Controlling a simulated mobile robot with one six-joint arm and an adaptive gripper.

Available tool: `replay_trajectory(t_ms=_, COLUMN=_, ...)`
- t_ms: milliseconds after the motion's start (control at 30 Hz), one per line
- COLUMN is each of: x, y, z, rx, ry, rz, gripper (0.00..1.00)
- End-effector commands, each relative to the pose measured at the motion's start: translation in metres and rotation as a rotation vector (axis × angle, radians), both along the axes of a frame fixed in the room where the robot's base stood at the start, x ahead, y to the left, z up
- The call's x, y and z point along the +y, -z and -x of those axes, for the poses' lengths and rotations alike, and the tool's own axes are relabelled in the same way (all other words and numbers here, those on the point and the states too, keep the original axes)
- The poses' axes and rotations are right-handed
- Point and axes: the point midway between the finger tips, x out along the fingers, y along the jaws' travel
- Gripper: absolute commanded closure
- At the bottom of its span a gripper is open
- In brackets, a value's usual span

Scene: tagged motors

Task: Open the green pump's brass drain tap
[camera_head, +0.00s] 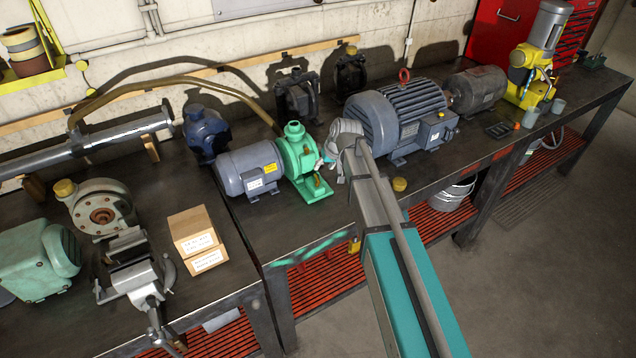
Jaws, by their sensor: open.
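The green pump (299,160) stands on the dark workbench, joined to a grey-blue motor (250,170) on its left. A small brass-coloured part, which looks like the drain tap (317,181), shows low on the pump's right side. It is too small to tell how its handle is turned. My arm reaches in from the lower right, and my gripper (326,161) is open close to the right side of the pump. The wrist hides most of the fingers. I cannot tell whether they touch the pump.
A large grey motor (398,115) with a red lifting eye stands right of my wrist. A brass-coloured cap (399,184) lies near the bench edge. Cardboard boxes (192,232) and a vise (135,270) are at left. A hose (180,82) arches behind the pump. Bare bench lies before the pump.

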Motion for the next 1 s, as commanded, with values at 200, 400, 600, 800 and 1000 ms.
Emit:
replay_trajectory(t_ms=200, x=0.007, y=0.021, z=-0.006, rx=0.0, ry=-0.001, rz=0.0, gripper=0.47)
replay_trajectory(t_ms=400, x=0.012, y=0.036, z=-0.011, rx=0.0, ry=-0.001, rz=0.0, gripper=0.47)
replay_trajectory(t_ms=600, x=0.017, y=0.052, z=-0.016, rx=-0.001, ry=-0.002, rz=0.001, gripper=0.47)
replay_trajectory(t_ms=800, x=0.022, y=0.066, z=-0.021, rx=0.0, ry=-0.001, rz=0.0, gripper=0.47)
replay_trajectory(t_ms=1000, x=0.026, y=0.076, z=-0.024, rx=0.0, ry=-0.001, rz=-0.001, gripper=0.47)
